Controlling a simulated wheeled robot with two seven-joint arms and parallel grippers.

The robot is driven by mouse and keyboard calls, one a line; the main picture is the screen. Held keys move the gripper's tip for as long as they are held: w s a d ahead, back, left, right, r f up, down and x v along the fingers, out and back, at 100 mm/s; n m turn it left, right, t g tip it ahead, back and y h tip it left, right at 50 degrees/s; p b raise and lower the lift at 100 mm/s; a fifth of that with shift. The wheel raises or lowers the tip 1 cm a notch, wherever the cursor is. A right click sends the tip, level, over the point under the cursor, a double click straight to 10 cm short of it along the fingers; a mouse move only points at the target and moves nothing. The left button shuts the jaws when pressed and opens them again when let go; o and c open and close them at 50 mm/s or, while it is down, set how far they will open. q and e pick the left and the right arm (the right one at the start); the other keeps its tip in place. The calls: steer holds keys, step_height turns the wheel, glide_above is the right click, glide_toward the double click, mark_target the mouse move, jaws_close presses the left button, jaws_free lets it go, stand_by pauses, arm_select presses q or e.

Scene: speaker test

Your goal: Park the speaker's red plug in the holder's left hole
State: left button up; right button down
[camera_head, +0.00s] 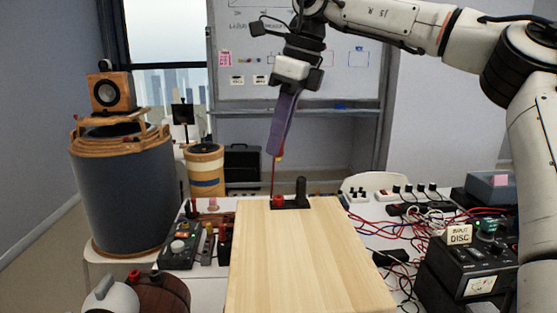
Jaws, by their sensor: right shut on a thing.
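My right gripper (279,153) hangs down from the upper right, its purple fingers above the far end of the wooden board. It is shut on a small red-orange piece, seemingly the red plug (281,154), mostly hidden by the fingers. A thin red lead (273,178) runs from there down towards the holder. The black holder (291,205) lies at the board's far edge. A red round part (278,201) is at its left and an upright black post (300,189) at its right. I cannot tell whether the red part is a plug or the hole's rim. My left gripper is out of view.
The wooden board (305,260) is clear in front of the holder. Tangled red cables and a black meter box (478,270) are at right. A control box (184,246) is at left. A wooden speaker (109,93) stands on a large drum (118,195) at far left.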

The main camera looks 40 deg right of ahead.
steer(key=shift+r, duration=0.6)
steer(key=shift+r, duration=1.9)
